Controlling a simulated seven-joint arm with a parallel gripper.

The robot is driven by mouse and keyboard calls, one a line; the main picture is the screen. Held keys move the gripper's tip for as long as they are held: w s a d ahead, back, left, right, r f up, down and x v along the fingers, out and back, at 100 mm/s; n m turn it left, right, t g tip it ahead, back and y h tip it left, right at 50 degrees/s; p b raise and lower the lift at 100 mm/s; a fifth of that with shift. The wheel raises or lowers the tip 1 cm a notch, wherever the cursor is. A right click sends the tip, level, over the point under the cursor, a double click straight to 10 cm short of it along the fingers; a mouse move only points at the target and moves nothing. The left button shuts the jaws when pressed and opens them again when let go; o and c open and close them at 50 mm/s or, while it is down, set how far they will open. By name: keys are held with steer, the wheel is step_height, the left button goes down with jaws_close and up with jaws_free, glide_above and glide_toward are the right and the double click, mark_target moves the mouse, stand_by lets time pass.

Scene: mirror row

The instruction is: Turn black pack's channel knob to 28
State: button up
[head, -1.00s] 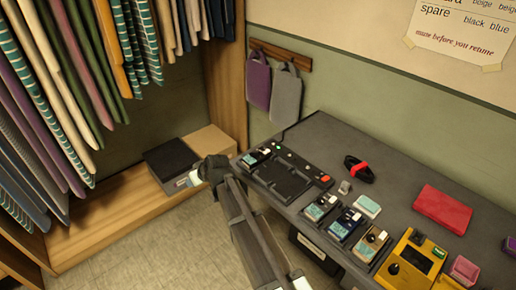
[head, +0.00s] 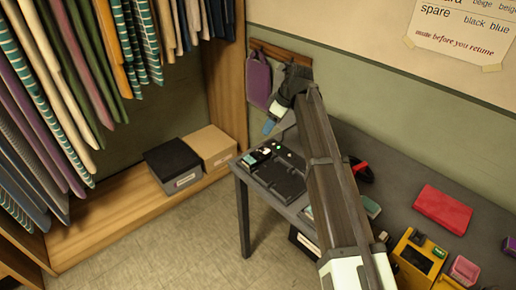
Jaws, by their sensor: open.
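My gripper (head: 273,118) is at the upper middle in the head view, raised above the far left end of the dark table. It is open, with a pale blue tip pointing down and left, and nothing shows between its fingers. A small dark pack with a light face (head: 255,157) sits at the left end of the black charging dock (head: 280,178), below the gripper and apart from it. I cannot tell for sure that this is the black pack, and its channel knob is too small to read. My arm hides the row of packs right of the dock, except for slivers.
A yellow device (head: 417,260), a red case (head: 443,207) and a pink box (head: 464,269) stand on the table (head: 400,185) at right. Purple and grey bags hang on the wall behind my gripper. A black box (head: 173,165) and a tan box (head: 212,146) sit on the wooden shelf.

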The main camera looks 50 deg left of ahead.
mark_target(256, 151)
steer(key=x, duration=1.3)
steer(key=shift+w+f, duration=0.1)
steer(key=shift+f, duration=0.25)
jaws_close()
